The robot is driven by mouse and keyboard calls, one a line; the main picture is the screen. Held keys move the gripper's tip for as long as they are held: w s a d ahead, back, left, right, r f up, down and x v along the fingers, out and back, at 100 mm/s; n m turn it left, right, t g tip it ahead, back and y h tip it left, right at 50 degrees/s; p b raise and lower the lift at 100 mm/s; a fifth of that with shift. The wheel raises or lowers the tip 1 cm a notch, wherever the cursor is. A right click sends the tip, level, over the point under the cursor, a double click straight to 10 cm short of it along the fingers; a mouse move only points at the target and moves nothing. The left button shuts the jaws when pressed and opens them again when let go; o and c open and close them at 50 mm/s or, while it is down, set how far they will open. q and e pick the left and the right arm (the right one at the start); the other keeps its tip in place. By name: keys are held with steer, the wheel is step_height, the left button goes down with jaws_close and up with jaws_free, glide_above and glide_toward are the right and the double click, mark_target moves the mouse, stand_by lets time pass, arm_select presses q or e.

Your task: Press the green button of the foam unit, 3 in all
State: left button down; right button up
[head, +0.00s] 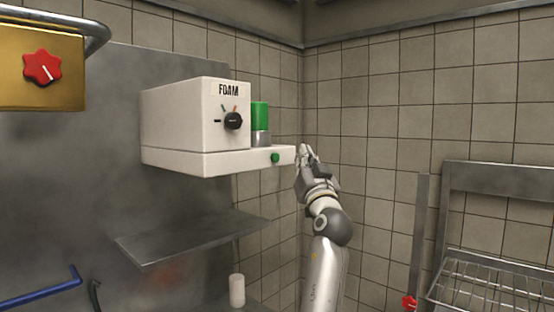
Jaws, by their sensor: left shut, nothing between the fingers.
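The foam unit (190,118) is a white box on the wall at the left of centre, marked FOAM. Its front has a black dial (233,121). A small round green button (275,158) sits on the front edge of the unit's lower ledge, near the right end. A green block with a grey lower part (260,118) stands on that ledge beside the box. My left gripper (304,151) is shut and empty, its fingertips pointing up just right of the ledge's end and the button. I cannot tell whether it touches the ledge. My right gripper is not in view.
A metal shelf (190,239) juts out below the unit. A white cylinder (237,290) stands under it. A brass-coloured box with a red knob (42,66) is at the upper left. A wire rack (485,290) is at the lower right. The tiled wall between is clear.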

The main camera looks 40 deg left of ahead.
mark_target(275, 157)
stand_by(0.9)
arm_select(q)
steer(key=d+n+p, duration=0.1)
steer(key=n, duration=0.4)
steer(key=d+f+n+p, duration=0.1)
steer(key=n+p, duration=0.1)
steer(key=n, duration=0.4)
steer(key=w+d+n+h+p, duration=0.1)
steer(key=d+n, duration=0.1)
steer(key=n, duration=0.3)
steer(key=shift+f, duration=0.3)
steer(key=a+p, duration=0.5)
steer(key=a, duration=0.3)
steer(key=shift+w+a, duration=0.4)
steer(key=shift+w, duration=0.05)
